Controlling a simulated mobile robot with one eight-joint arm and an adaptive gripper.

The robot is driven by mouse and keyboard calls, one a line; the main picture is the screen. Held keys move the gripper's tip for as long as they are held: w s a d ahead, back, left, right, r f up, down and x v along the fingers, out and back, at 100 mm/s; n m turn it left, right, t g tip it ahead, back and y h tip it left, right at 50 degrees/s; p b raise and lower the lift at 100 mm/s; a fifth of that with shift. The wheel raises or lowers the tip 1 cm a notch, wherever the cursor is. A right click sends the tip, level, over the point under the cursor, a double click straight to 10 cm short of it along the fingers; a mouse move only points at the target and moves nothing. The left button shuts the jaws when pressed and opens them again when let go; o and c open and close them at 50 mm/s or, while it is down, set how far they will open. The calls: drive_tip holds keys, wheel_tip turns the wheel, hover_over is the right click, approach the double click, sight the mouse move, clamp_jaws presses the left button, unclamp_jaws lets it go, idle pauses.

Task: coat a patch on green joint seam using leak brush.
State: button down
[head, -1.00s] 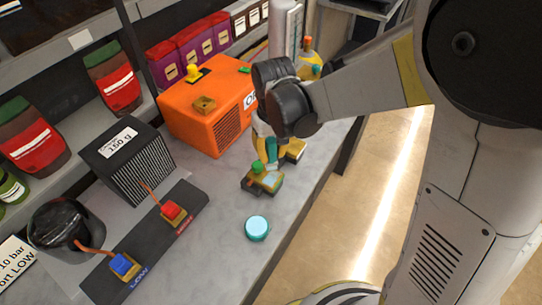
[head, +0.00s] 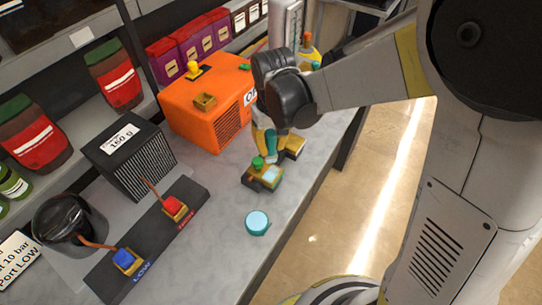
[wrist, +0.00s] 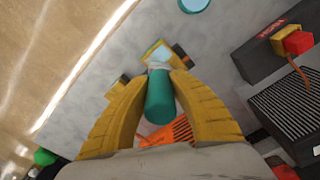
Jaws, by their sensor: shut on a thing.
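My gripper (head: 268,147) is shut on the teal handle of the leak brush (head: 271,141), pointing down over the bench. In the wrist view the yellow fingers of my gripper (wrist: 159,82) close on both sides of the brush (wrist: 159,98), and its pale tip points at the joint block. The joint block (head: 262,178) is dark and yellow with a green part (head: 257,162) on top and a pale blue square. In the wrist view the pale square (wrist: 158,52) lies just beyond the brush tip. I cannot tell whether the tip touches the joint; the brush and fingers partly hide it.
A round teal pot (head: 257,223) stands on the bench in front of the joint. An orange pump box (head: 208,115) is behind. A dark strip with red and blue connectors (head: 150,240) and a black 150 g block (head: 127,160) are at left. The bench's right edge is close.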

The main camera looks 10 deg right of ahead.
drive_tip(key=shift+f+b, duration=0.25)
drive_tip(key=shift+b, duration=0.6)
drive_tip(key=shift+s+b, duration=0.1)
drive_tip(key=shift+b, duration=0.3)
